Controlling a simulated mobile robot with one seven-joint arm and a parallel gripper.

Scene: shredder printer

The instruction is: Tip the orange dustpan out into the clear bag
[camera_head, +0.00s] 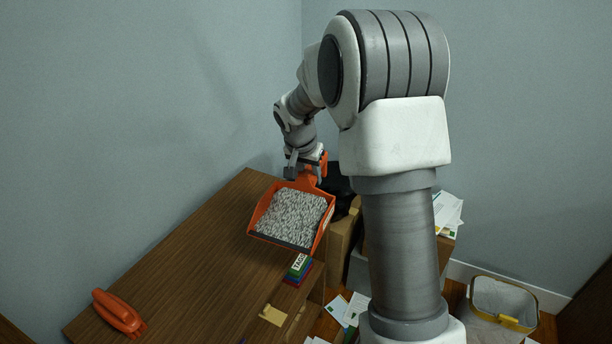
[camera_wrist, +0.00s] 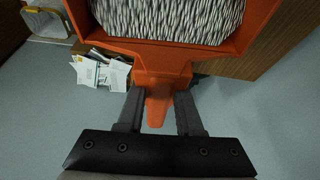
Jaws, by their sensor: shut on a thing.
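The orange dustpan (camera_head: 322,232) is heaped with grey-white paper shreds (camera_head: 292,216). It is roughly level, over the right part of the wooden desk top; whether it touches the desk is unclear. My gripper (camera_head: 305,170) is shut on its handle. In the wrist view, the fingers of my gripper (camera_wrist: 160,95) straddle the handle of the dustpan (camera_wrist: 150,53), with the shreds (camera_wrist: 170,18) beyond. A pale see-through liner, likely the clear bag (camera_head: 500,298), sits in a yellow-rimmed bin at the lower right, apart from the dustpan.
An orange hand brush (camera_head: 120,313) lies on the desk (camera_head: 180,265). A small stack with a TABS label (camera_head: 299,265) is at the desk's right edge. Papers (camera_head: 350,308) lie on the floor. A paper-topped box (camera_head: 447,215) stands behind my arm. Walls close the left and back.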

